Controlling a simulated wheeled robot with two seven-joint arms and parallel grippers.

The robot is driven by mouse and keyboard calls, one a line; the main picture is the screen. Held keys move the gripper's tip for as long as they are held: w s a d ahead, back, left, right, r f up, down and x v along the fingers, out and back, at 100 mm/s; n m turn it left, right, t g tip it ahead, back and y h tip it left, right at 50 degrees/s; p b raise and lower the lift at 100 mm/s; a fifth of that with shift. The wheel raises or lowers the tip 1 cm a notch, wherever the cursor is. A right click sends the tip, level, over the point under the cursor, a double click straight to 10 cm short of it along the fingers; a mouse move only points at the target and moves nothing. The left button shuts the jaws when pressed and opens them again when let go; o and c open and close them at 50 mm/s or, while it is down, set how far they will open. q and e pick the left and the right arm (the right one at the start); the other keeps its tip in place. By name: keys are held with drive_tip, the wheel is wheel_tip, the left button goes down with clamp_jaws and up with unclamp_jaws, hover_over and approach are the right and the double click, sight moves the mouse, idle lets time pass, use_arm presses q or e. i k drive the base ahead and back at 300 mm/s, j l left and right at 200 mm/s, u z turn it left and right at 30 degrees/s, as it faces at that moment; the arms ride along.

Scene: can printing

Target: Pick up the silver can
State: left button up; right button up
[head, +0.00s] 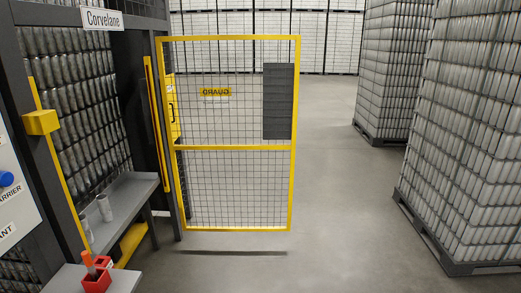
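A silver can (104,207) stands on a grey shelf (140,187) at the lower left of the head view. A second silver can or similar cylinder (86,230) shows lower down, beside the shelf's near end, partly hidden. Many more silver cans (75,110) are stacked in rows behind the machine frame on the left. Neither of my grippers is in view.
A yellow-framed mesh gate (230,147) stands open right of the shelf. A red holder (97,280) sits on a nearer grey ledge (125,281). Tall can pallets (475,130) stand at right. Grey floor (345,200) between is clear.

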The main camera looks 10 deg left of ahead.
sight(103, 203)
drive_tip(key=i+l+u, duration=0.1)
drive_tip(key=i+u, duration=0.3)
drive_tip(key=i, duration=1.25)
drive_tip(key=i+u, duration=0.4)
drive_tip(key=i+l+u, duration=0.15)
drive_tip(key=i+u, duration=0.25)
drive_tip(key=i, duration=0.2)
drive_tip(key=i+l+u, duration=0.4)
drive_tip(key=i+j, duration=0.1)
